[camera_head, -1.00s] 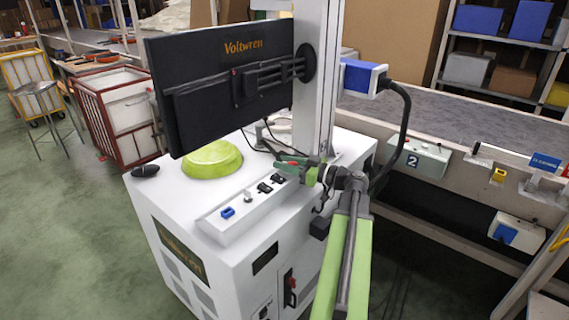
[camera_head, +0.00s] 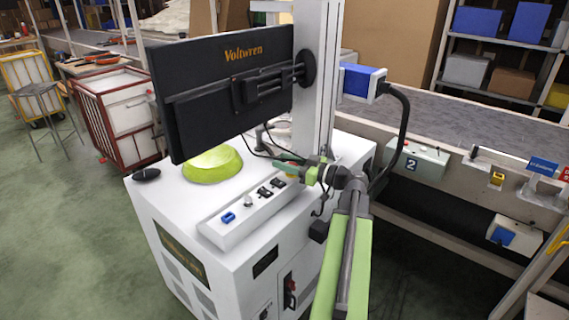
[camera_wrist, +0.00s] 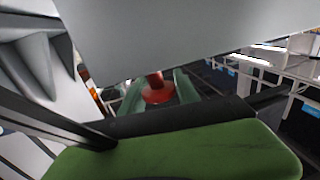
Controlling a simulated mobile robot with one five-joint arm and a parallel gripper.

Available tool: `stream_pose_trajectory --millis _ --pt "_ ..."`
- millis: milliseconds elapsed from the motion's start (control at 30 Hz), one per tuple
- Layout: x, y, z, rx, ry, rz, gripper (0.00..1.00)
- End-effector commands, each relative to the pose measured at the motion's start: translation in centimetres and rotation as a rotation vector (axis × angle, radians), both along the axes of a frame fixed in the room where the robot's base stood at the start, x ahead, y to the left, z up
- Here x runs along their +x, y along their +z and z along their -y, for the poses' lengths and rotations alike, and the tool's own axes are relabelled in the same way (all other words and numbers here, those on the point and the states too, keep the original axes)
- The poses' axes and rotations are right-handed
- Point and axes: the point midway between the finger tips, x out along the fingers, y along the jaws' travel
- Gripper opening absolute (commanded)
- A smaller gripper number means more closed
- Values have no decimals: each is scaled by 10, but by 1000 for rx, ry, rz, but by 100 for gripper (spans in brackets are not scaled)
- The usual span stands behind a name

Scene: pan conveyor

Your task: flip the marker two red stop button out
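My gripper (camera_head: 290,165) is away from that box, low over the rear of the cabinet's control strip. In the wrist view, my gripper (camera_wrist: 159,82) has its green fingers apart, with a red round knob-like part (camera_wrist: 157,93) showing between them. I cannot tell whether the fingers touch it. Whether this red part is the stop button is unclear.
The white cabinet (camera_head: 190,225) carries a black monitor (camera_head: 220,85), a grey column (camera_head: 318,70) and a green bowl (camera_head: 212,165). Its control strip (camera_head: 235,222) has several switches. A cabled blue-and-white unit (camera_head: 362,82) sits beside the column. The conveyor (camera_head: 480,115) runs behind.

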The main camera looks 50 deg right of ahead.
Motion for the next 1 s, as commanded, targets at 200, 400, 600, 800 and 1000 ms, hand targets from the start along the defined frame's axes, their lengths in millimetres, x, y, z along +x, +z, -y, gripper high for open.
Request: stream_pose_trajectory --millis 200,400,600,800,1000 --pt "0 0 0 -1 0 -2 57" --pt "0 -1 0 -2 1 -3 57" --pt "-22 -1 7 -2 -3 -3 57" --pt "-76 -1 23 -2 -4 -3 57" --pt "-128 -1 38 -2 -4 -3 57"
